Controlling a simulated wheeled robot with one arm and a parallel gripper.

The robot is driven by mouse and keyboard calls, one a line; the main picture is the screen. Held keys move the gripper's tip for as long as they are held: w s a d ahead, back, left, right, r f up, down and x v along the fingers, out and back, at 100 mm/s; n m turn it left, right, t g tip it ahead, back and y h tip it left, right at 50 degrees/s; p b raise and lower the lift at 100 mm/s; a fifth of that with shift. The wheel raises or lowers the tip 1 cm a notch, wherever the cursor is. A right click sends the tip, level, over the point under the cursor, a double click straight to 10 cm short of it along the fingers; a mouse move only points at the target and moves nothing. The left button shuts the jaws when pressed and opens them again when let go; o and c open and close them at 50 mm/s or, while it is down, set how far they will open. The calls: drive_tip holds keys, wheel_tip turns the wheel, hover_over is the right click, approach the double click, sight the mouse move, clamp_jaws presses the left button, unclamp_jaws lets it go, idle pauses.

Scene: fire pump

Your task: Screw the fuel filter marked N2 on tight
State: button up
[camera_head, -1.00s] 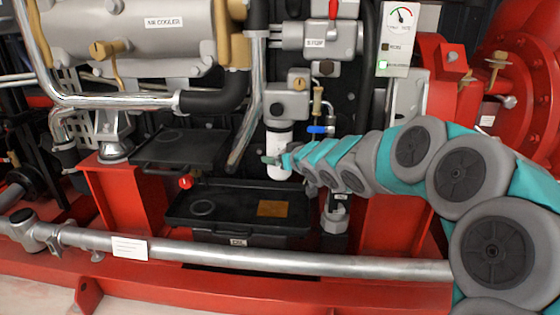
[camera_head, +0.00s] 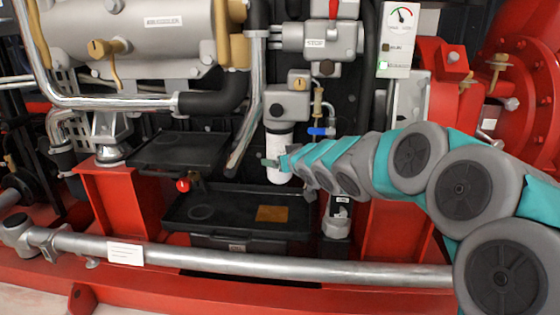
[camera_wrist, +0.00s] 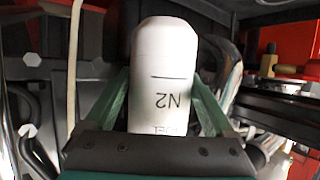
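The white fuel filter (camera_head: 279,142) hangs upright directly under the grey filter head (camera_head: 288,104) in the head view. No clear gap shows between them, but I cannot tell how tightly they are joined. In the wrist view the filter (camera_wrist: 162,65) shows the marking N2 upside down. My gripper (camera_head: 276,162) reaches in from the right at the filter's lower part. Its teal fingers lie along both sides of the filter and appear closed on it. The thread is hidden.
A black tray (camera_head: 180,150) and a lower black tray (camera_head: 235,228) lie left of and below the filter. A blue-handled valve (camera_head: 321,131) is close on the right. A silver pipe (camera_head: 250,262) runs across the front. A gauge panel (camera_head: 396,40) stands above right.

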drive_tip(key=shift+o, duration=0.9)
drive_tip(key=shift+d, duration=0.15)
